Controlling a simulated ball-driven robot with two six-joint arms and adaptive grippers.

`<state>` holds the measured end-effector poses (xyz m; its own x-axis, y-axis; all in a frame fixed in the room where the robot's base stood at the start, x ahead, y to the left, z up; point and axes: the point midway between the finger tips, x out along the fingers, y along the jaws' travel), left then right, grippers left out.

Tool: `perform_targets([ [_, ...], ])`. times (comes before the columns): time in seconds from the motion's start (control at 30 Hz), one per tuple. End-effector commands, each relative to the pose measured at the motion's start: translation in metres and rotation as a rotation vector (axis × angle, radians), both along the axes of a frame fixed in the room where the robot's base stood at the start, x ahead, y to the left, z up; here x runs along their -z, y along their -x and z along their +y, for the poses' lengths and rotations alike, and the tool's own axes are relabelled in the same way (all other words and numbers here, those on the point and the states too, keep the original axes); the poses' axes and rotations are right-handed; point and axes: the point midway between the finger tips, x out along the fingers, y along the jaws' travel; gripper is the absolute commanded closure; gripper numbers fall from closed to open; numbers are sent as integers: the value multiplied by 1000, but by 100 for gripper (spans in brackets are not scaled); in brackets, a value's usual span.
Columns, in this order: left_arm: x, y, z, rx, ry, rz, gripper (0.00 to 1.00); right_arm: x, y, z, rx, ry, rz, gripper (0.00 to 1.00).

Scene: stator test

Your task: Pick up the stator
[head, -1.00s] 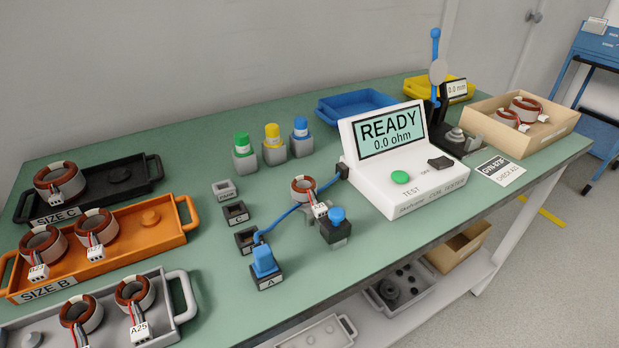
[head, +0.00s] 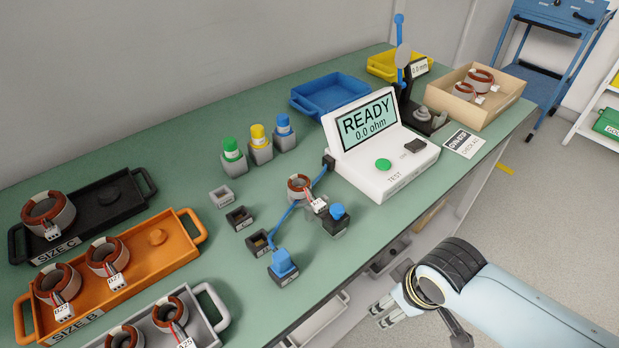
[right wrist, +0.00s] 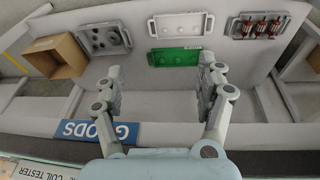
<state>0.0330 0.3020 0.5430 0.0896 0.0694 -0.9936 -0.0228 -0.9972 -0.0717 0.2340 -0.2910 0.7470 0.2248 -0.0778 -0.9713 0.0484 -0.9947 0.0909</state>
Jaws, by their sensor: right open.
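Several stators, copper-wound rings with white tags, show in the head view. One stator (head: 299,183) is at the table's middle, beside the blue cable. One (head: 48,212) is in the black SIZE C tray (head: 119,211), two (head: 57,284) are in the orange SIZE B tray (head: 160,262), and two (head: 170,314) are in the grey tray (head: 205,318), partly cut off. Two more (head: 480,79) are in the cardboard box (head: 500,98). My right gripper (head: 383,312) is open and empty off the table's front edge, apart from every stator. My left gripper is out of view.
The white coil tester (head: 395,160) reads READY, 0.0 ohm. Small sockets and green, yellow and blue capped blocks (head: 259,146) stand on the green table. Below, the right wrist view shows a shelf with a green tray (right wrist: 174,57) and a grey tray (right wrist: 104,40).

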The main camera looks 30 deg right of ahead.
Motion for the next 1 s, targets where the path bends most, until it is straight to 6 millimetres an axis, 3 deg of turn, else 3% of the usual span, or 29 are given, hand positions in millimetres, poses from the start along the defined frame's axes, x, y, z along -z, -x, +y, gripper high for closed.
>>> perform_targets([
  [0.03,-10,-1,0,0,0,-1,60,-28,-8,2,-3,0,-15,27],
  [0.27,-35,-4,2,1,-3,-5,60,-129,-35,12,-25,-8,-55,27],
  [0.43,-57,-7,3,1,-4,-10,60,-203,-76,23,-74,-31,-95,27],
  [0.53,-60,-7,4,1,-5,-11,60,-215,-105,28,-111,-49,-108,27],
  [0.8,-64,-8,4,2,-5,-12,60,-222,-184,41,-194,-95,-140,27],
  [1.0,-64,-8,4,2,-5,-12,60,-220,-219,47,-227,-118,-152,27],
])
